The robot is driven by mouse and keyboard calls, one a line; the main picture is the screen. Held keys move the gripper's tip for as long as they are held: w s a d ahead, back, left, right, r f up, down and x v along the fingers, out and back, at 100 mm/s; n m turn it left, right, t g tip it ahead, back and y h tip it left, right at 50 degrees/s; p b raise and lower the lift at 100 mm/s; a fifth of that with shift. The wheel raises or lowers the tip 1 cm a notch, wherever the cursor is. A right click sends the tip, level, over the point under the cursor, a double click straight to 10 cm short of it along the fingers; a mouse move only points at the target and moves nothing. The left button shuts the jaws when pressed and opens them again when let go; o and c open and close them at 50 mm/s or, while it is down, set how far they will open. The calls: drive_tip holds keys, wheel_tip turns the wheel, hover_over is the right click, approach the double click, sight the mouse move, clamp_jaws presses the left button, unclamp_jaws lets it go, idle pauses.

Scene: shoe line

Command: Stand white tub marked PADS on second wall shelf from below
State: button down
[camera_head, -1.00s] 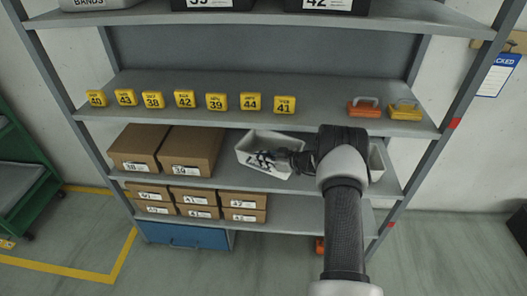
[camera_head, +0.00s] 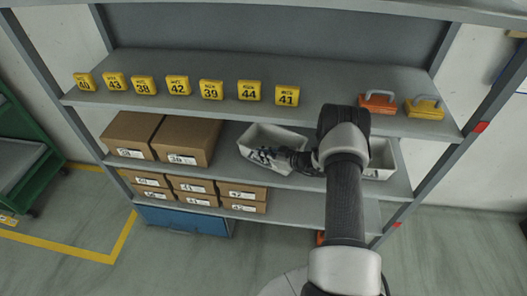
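A white tub (camera_head: 258,135) stands on the second shelf from below (camera_head: 225,167), right of two large brown boxes. It is turned at an angle to the shelf edge, with its lower front corner near that edge. My dark gripper (camera_head: 264,157) is at the tub's front wall and overlaps it in the view. The fingers cover most of the dark marking there, so I cannot read it. Whether the fingers are closed on the wall is unclear. A second white tub (camera_head: 381,160) on the same shelf is partly hidden behind my arm; its marking is not readable.
Large brown boxes (camera_head: 188,142) stand left of the tub. Smaller boxes (camera_head: 193,183) fill the left of the lowest shelf. The shelf above holds yellow number blocks (camera_head: 211,90) and orange (camera_head: 378,103) and yellow (camera_head: 424,108) handled items. A blue case (camera_head: 185,220) sits below.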

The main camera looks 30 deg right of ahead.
drive_tip(key=shift+a, duration=0.1)
drive_tip(key=shift+f, duration=0.1)
drive_tip(key=c, duration=1.8)
unclamp_jaws()
drive_tip(key=shift+s+r, duration=0.25)
drive_tip(key=shift+r, duration=0.05)
drive_tip(key=p+v, duration=0.3)
drive_tip(key=v, duration=0.8)
drive_tip(key=shift+s+d, duration=0.2)
